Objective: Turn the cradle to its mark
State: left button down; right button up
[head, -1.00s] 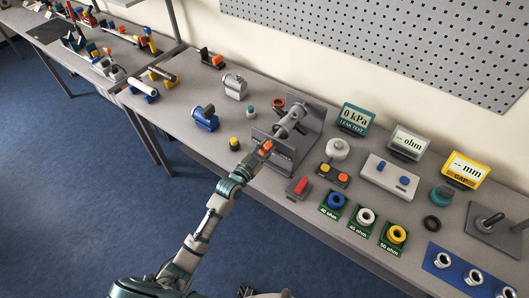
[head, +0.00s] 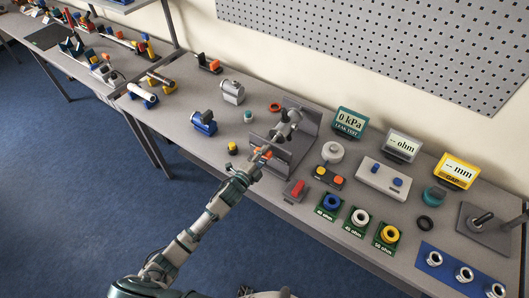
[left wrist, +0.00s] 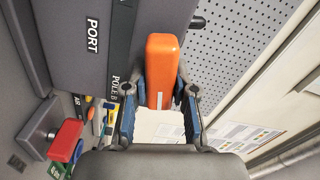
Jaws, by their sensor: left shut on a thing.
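The cradle stands on the table as a grey angled stand (head: 308,128) holding a light grey cylindrical part (head: 287,126). An orange handle (head: 262,152) is at its near lower end. My left gripper (head: 257,157) is shut on this handle; in the left wrist view the orange handle (left wrist: 162,70) sits between the two fingers (left wrist: 160,108). A dark panel marked PORT (left wrist: 92,35) and a strip lettered POLE B (left wrist: 121,50) are beside it there. I cannot make out the mark. My right gripper is not in view.
A red-topped block (head: 295,188) sits close right of my gripper, with a yellow-topped piece (head: 232,148) on its left. A box with orange and yellow buttons (head: 329,176), a white round part (head: 332,152) and a LEAK TEST display (head: 350,123) stand to the right.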

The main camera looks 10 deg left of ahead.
pick_arm(q)
jog(key=shift+s+f+m, duration=0.15)
jog(key=shift+f+m, duration=0.45)
jog(key=shift+m, duration=0.9)
jog(key=c, duration=0.9)
grip_release()
jog(key=shift+a+r, duration=0.1)
jog(key=shift+r, duration=0.1)
jog(key=v, duration=1.2)
